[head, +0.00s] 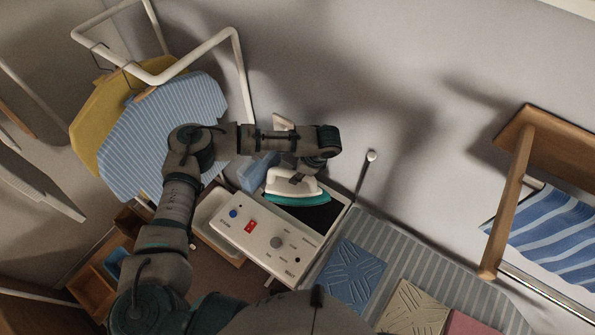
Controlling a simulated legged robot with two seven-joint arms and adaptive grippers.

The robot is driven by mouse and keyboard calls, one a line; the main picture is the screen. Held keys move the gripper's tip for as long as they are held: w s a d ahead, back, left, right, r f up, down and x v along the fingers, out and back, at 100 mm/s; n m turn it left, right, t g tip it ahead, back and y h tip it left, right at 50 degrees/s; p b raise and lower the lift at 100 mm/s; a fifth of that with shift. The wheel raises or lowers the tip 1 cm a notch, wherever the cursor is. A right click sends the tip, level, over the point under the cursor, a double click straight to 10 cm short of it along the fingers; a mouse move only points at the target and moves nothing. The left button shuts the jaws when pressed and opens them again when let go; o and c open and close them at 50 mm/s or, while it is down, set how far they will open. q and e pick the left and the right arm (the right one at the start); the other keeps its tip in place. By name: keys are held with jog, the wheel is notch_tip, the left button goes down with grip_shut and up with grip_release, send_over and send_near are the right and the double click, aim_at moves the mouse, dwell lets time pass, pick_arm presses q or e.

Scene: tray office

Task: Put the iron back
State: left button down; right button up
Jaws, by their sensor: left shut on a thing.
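The iron (293,187), white with a teal soleplate edge, is at the middle of the head view. My left gripper (298,176) is shut on the iron's handle from above. The iron is over or at a dark recess (318,218) behind a white control panel (268,236) with a red switch, a blue button and a grey knob. I cannot tell whether the iron touches the surface below it. My right gripper is not in view.
A thin rod (364,175) rises just right of the iron. Blue (350,278) and beige (412,308) patterned squares lie on a striped mat (405,255). A wooden rack (510,190) with striped cloth stands at the right.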

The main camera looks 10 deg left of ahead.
pick_arm(q)
jog(key=shift+a, duration=0.2)
jog(key=shift+a+f, duration=0.25)
jog(key=shift+a, duration=0.05)
jog(key=c, duration=1.1)
grip_release()
jog(key=shift+a+f, duration=0.1)
jog(key=shift+f, duration=0.05)
jog(key=shift+c, duration=0.2)
jog(key=shift+o, duration=1.3)
jog(key=shift+d, duration=0.2)
jog(key=shift+d+r, duration=0.1)
jog(key=shift+r, duration=0.15)
jog(key=v, duration=0.5)
jog(key=b+v, duration=0.1)
jog(key=v, duration=0.5)
jog(key=shift+a+r, duration=0.1)
jog(key=shift+a, duration=0.15)
jog(key=shift+d+r+b, duration=0.3)
jog(key=shift+d+r, duration=0.1)
jog(key=shift+r, duration=0.2)
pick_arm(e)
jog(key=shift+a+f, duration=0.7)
